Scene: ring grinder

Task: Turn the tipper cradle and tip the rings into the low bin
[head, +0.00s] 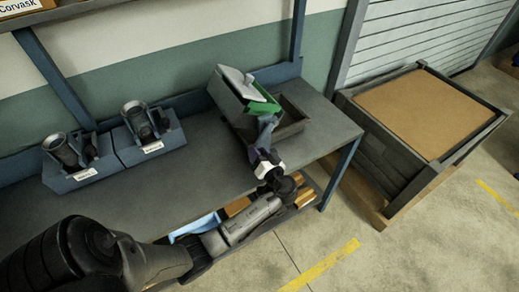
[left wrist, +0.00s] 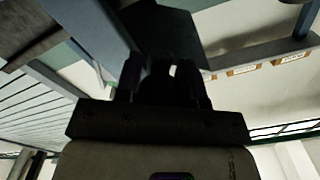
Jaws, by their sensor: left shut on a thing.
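The tipper cradle (head: 232,92) is a grey box with a pale top plate and a green part, at the back right of the bench. It looks tilted. A low grey open bin (head: 292,128) stands beside and partly behind it. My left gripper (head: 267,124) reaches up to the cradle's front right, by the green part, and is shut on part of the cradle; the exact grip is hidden. In the left wrist view its fingers (left wrist: 163,80) are dark around a dark shape. I cannot make out any rings. My right gripper is out of view.
Two blue-grey holders (head: 84,172) (head: 150,142) with dark cylindrical parts stand on the bench (head: 190,178) at left. A lower shelf holds orange-brown pieces (head: 238,206) and a blue item. A large crate (head: 430,115) stands right of the bench. The bench's middle is clear.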

